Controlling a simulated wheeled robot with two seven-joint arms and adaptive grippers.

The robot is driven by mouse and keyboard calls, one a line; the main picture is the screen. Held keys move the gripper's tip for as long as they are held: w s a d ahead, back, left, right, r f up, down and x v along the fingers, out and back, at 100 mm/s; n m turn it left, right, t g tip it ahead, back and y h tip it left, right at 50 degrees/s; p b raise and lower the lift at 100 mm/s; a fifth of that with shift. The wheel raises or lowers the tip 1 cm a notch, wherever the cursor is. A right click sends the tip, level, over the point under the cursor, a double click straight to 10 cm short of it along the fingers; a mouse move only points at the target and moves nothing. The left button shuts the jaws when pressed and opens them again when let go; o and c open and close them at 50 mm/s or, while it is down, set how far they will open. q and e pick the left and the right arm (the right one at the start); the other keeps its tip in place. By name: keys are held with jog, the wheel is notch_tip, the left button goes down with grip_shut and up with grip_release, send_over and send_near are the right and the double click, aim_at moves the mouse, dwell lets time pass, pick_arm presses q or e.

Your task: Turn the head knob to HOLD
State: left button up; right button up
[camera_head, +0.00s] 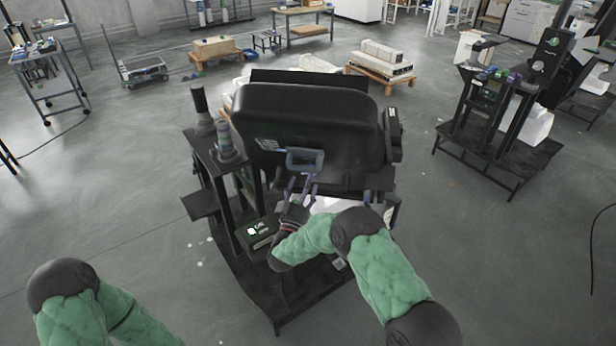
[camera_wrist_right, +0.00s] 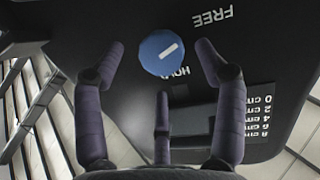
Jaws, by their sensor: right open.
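The blue round head knob (camera_wrist_right: 163,52) sits on the black head unit (camera_wrist_right: 140,18) in the right wrist view. Its white line slants up to the right, on the side of the upside-down FREE label (camera_wrist_right: 212,18). The HOLD label (camera_wrist_right: 180,75) is just below the knob and partly covered. My right gripper (camera_wrist_right: 160,60) is open, with fingers on the left and right of the knob and a third finger below it; I cannot tell whether any touches. In the head view my right gripper (camera_head: 303,182) is at the front of the black head unit (camera_head: 300,115). My left gripper is out of view.
A centimetre scale (camera_wrist_right: 262,110) is printed beside the knob. A post with stacked rings (camera_head: 226,142) and a dark box with a lit display (camera_head: 258,231) stand left of my right gripper. Another black stand (camera_head: 500,110) is at the right. Open floor lies on the left.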

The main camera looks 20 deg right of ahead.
jog(key=shift+x, duration=1.6)
jog(key=shift+s, duration=0.15)
jog(key=c, duration=1.1)
